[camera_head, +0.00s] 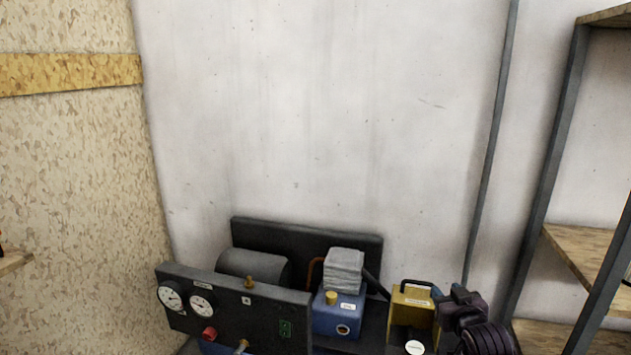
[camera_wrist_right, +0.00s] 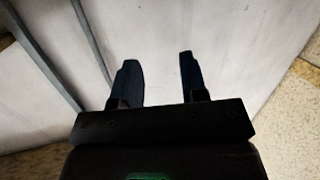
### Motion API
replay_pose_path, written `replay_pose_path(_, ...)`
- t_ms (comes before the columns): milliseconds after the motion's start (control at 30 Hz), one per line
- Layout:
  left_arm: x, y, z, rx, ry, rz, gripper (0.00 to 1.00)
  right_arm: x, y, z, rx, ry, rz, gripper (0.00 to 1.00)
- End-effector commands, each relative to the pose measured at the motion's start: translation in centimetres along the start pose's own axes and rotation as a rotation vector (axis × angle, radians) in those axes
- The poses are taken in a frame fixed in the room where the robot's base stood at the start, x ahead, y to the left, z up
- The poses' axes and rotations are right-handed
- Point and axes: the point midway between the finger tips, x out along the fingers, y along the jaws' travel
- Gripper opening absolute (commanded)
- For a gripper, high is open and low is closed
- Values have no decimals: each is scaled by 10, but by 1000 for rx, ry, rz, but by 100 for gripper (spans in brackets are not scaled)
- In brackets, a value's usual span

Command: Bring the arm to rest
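My right gripper (camera_head: 452,294) shows dark at the lower right of the head view, in front of the shelf's foot and beside the yellow box. In the right wrist view its two dark fingers (camera_wrist_right: 158,60) stand apart with nothing between them. Pale wall shows past the fingertips. My left gripper is in neither view.
A machine with a dark gauge panel (camera_head: 250,309), a blue pump (camera_head: 337,318) and a yellow box (camera_head: 412,305) stand low along the wall. A metal-framed shelf (camera_head: 565,150) rises at the right. A particle-board wall (camera_head: 75,200) closes the left. The upper middle is clear.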

Motion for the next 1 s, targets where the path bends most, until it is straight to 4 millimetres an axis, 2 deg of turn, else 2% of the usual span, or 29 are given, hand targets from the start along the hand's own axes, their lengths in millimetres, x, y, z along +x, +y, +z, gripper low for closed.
replay_pose_path(33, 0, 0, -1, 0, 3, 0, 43, -19, -6, 15, -23, -2, -8, 40)
replay_pose_path(300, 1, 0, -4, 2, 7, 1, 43, -112, -36, 76, -81, -28, -43, 40)
replay_pose_path(600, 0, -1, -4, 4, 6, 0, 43, -220, -57, 146, -43, -160, -58, 40)
replay_pose_path(800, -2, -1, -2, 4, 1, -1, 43, -292, -63, 206, -5, -314, -50, 40)
replay_pose_path(900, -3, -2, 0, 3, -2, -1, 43, -321, -62, 230, 7, -379, -39, 40)
replay_pose_path(1000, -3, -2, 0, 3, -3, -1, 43, -340, -60, 244, 13, -422, -30, 40)
